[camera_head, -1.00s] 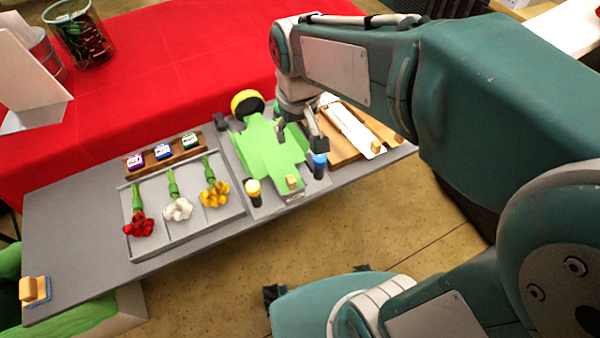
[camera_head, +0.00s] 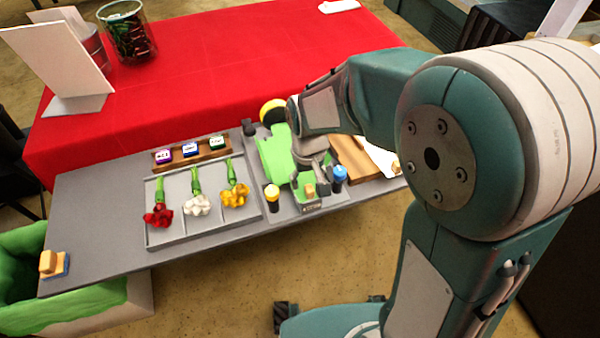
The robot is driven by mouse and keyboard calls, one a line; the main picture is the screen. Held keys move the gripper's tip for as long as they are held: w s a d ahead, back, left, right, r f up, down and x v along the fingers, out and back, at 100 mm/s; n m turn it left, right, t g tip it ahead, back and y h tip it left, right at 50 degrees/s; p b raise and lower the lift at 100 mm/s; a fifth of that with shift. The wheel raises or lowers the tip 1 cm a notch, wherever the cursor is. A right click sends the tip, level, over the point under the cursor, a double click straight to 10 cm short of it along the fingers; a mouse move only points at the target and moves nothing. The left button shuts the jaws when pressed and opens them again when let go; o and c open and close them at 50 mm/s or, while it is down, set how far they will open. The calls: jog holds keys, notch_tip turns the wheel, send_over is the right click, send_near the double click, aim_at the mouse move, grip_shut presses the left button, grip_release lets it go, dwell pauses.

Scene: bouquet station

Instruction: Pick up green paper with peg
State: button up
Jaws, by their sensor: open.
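The green paper (camera_head: 273,160) lies on the grey station table, partly hidden by my arm. A small wooden peg (camera_head: 309,190) stands at the front end of the paper. My gripper (camera_head: 311,188) is low over that front end, pointing down, with its fingers open near the peg. I cannot tell whether the fingers touch the peg.
A yellow-topped dark cylinder (camera_head: 272,198) and a blue-topped one (camera_head: 340,178) stand close on either side. A grey tray (camera_head: 178,232) with red, white and yellow flowers lies left. A wooden board (camera_head: 352,158) is right. A red-covered table (camera_head: 225,75) is behind.

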notch_tip(320, 180, down, 2)
jog(key=shift+f, duration=0.25)
grip_shut()
